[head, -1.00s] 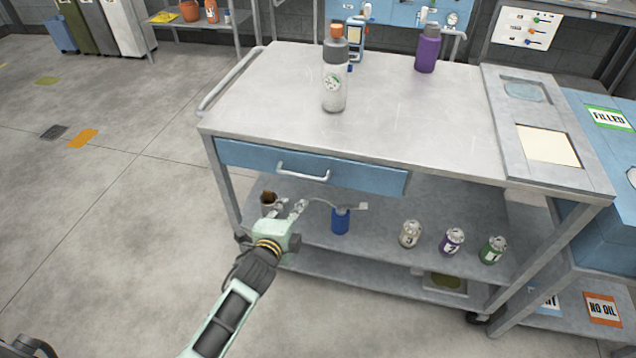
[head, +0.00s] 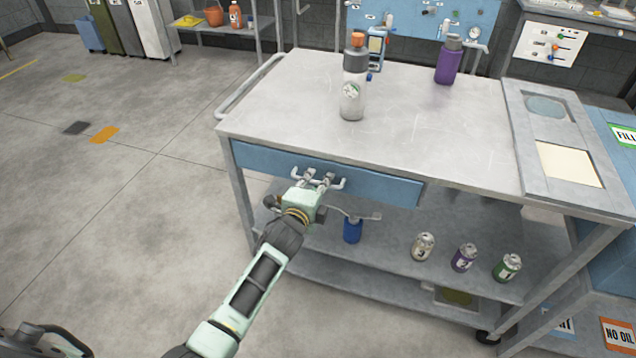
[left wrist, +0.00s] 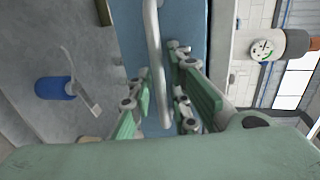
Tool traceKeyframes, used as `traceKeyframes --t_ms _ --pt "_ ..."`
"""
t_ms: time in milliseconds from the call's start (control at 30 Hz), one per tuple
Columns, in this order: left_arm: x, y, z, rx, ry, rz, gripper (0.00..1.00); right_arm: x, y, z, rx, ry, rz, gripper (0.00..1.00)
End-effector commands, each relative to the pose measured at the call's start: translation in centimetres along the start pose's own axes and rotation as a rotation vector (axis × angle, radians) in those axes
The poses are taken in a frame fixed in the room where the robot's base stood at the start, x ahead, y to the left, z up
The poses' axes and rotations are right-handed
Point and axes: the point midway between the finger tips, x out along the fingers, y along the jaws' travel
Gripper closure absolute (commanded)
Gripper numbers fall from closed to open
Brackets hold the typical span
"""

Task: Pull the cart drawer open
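The cart drawer (head: 385,186) has a blue front and looks shut under the grey cart top. Its light metal bar handle (head: 338,184) is in the middle of the front. My left gripper (head: 318,178) is at the handle in the head view, its fingers partly covering the bar. In the left wrist view the handle (left wrist: 155,50) runs between the two green-sided fingers of my left gripper (left wrist: 158,85). The fingers stand apart, with gaps beside the bar.
On the cart top (head: 430,135) stand a clear bottle with an orange cap (head: 352,90) and a purple bottle (head: 448,62). The lower shelf holds a blue oil can (head: 352,231) and several small cans (head: 464,257). The floor left of the cart is open.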

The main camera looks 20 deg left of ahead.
Motion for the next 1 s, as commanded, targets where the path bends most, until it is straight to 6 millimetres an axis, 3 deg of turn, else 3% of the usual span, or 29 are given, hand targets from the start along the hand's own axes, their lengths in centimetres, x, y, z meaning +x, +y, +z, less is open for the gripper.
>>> traceKeyframes --t_ms 100,300,1000 --pt "-0.02 0.02 -0.02 -0.001 0.000 0.000 0.83 -0.01 0.12 -0.01 0.001 0.000 0.001 0.60" --pt "-0.04 0.03 -0.03 -0.001 0.000 0.000 1.00 0.00 0.11 -0.03 0.001 0.000 0.001 0.60" --pt "-0.08 0.13 -0.03 0.000 0.000 0.003 1.00 -0.05 -0.23 -0.34 0.000 0.004 -0.003 0.60"
